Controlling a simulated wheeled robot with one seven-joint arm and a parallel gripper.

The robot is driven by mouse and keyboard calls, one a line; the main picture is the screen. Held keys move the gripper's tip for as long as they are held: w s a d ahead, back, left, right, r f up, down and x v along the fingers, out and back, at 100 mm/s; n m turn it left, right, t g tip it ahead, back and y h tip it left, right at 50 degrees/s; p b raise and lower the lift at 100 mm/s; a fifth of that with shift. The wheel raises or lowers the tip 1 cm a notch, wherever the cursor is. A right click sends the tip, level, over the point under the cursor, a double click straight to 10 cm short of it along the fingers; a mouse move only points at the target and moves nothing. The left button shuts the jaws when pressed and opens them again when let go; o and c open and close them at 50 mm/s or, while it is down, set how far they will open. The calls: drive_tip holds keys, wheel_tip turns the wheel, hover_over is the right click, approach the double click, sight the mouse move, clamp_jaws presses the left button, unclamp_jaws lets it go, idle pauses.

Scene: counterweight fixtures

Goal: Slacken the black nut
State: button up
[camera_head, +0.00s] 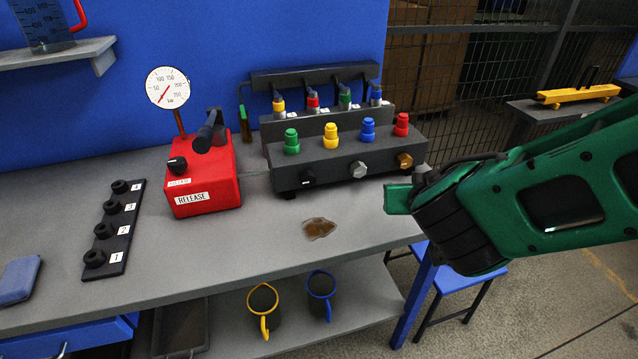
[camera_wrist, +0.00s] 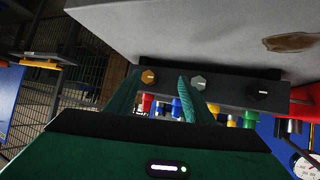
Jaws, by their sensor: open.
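The black nut (camera_head: 308,176) is at the left end of the front face of a dark block (camera_head: 340,172). In the wrist view the nut (camera_wrist: 260,92) is to the right, with the block upside down. A silver nut (camera_head: 358,168) and a bronze nut (camera_head: 404,160) are on the same face. My gripper (camera_head: 398,198) is at the right of the bench, below and in front of the block's right end. In the wrist view its fingers (camera_wrist: 160,84) are apart and empty, with the bronze and silver nuts beyond them, away from the black nut.
A red RELEASE box (camera_head: 205,182) with a gauge (camera_head: 168,88) stands left of the block. Colored caps and connectors rise from the block. A brown stain (camera_head: 319,228) marks the bench in front. A numbered rail (camera_head: 115,228) lies at left. Mugs (camera_head: 263,302) are on the lower shelf.

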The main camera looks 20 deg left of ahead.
sight(308, 183)
drive_tip(key=s+a+n+y, duration=0.2)
drive_tip(key=s+a+y, duration=0.15)
drive_tip(key=a, duration=0.45)
drive_tip(key=s+a+n+y, duration=0.2)
drive_tip(key=s+a, duration=0.2)
drive_tip(key=a, duration=0.4)
drive_tip(key=x, duration=1)
drive_tip(key=shift+w+a+r, duration=0.2)
drive_tip(key=shift+w+a, duration=0.05)
drive_tip(key=shift+c, duration=0.3)
drive_tip(key=c, duration=1)
drive_tip(key=shift+s+a, duration=0.1)
drive_tip(key=shift+a, duration=0.35)
drive_tip(key=shift+d, duration=0.35)
